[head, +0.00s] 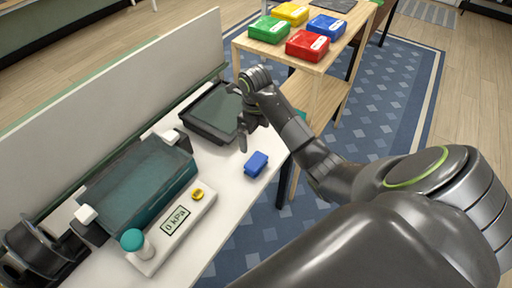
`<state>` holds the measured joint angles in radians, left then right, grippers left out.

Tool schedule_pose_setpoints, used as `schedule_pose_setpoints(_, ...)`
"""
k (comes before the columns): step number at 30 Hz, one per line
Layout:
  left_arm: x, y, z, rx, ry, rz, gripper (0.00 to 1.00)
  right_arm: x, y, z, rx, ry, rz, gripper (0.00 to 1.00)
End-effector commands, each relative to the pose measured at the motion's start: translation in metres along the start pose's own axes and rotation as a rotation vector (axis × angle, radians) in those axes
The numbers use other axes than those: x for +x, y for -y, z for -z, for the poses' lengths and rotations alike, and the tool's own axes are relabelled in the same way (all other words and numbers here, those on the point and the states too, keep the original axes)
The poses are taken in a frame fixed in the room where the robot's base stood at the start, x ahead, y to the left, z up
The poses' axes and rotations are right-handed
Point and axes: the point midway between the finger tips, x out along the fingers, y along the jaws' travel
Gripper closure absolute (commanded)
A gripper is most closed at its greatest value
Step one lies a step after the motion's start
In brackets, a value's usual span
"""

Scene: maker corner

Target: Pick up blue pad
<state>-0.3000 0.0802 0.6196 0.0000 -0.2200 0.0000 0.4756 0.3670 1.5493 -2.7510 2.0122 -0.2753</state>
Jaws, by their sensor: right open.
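A small blue pad (257,164) lies on the white worktop near its right edge. My right gripper (243,138) is open and points down above the worktop, just behind and left of the pad. It appears apart from the pad, with nothing visible between its fingers. My left gripper does not show.
A dark tray (209,114) lies behind my right gripper. A teal-topped press (138,190) and a gauge reading 0 kPa (176,222) stand at left. A wooden table (318,67) behind holds green, yellow, blue and red boxes. A grey panel (110,75) borders the worktop.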

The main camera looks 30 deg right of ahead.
Motion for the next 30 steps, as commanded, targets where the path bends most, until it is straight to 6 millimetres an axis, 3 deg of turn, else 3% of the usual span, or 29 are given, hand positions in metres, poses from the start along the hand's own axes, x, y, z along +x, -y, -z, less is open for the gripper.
schedule_pose_setpoints(3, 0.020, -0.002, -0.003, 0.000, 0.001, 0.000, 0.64, 0.020, 0.000, 0.000, 0.000, 0.001, -0.001, 0.00)
schedule_pose_setpoints(24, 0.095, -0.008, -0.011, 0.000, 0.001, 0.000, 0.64, 0.096, 0.000, 0.000, 0.000, 0.002, -0.001, 0.00)
schedule_pose_setpoints(30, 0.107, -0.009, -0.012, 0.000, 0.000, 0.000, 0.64, 0.108, 0.000, 0.000, 0.000, 0.002, -0.001, 0.00)
